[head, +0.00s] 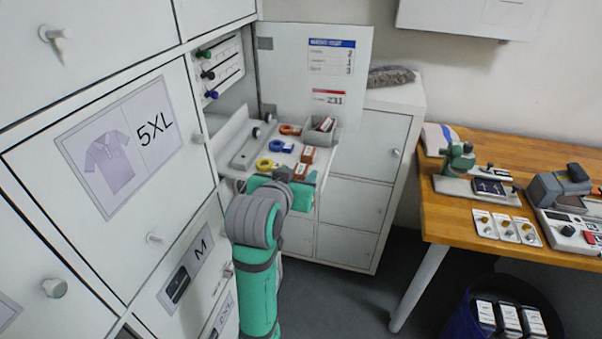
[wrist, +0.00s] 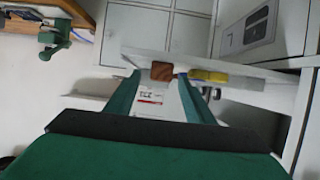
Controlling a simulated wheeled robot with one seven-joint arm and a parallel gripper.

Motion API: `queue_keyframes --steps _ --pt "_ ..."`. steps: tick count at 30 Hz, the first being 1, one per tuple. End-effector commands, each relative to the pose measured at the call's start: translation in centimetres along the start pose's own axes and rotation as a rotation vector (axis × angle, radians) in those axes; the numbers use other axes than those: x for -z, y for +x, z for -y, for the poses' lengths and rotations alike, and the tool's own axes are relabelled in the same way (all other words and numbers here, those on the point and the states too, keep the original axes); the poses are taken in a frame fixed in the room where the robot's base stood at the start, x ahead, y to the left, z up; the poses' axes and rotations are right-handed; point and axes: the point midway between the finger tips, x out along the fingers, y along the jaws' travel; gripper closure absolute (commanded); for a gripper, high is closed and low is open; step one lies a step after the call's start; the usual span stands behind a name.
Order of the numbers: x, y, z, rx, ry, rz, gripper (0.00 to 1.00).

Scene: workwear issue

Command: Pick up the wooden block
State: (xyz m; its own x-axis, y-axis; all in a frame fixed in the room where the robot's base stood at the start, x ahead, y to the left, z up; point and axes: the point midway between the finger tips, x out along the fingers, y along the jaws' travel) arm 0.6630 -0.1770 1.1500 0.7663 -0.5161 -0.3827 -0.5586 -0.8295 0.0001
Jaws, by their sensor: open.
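The wooden block is a small brown cube (wrist: 161,72) in the wrist view, at the edge of a pale shelf, between and just beyond my fingertips. In the head view a brown piece (head: 284,173) that looks like it shows just past my gripper (head: 282,181), partly hidden by it. My gripper also shows in the wrist view (wrist: 159,82), its two green fingers spread apart, one on each side of the block. I see no clear contact between the fingers and the block.
A yellow item (wrist: 208,76) lies right of the block in the wrist view. Cabinet doors (head: 110,180) stand close on the left.

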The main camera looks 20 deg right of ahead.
Motion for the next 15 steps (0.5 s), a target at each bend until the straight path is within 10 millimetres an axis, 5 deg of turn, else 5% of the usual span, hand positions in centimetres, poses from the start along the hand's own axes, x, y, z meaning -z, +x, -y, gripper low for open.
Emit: queue_keyframes --steps 6,15 --pt "-0.1 2.5 0.0 0.000 0.000 0.001 0.52" --pt "0.0 2.7 -0.1 -0.001 0.001 0.000 0.56"
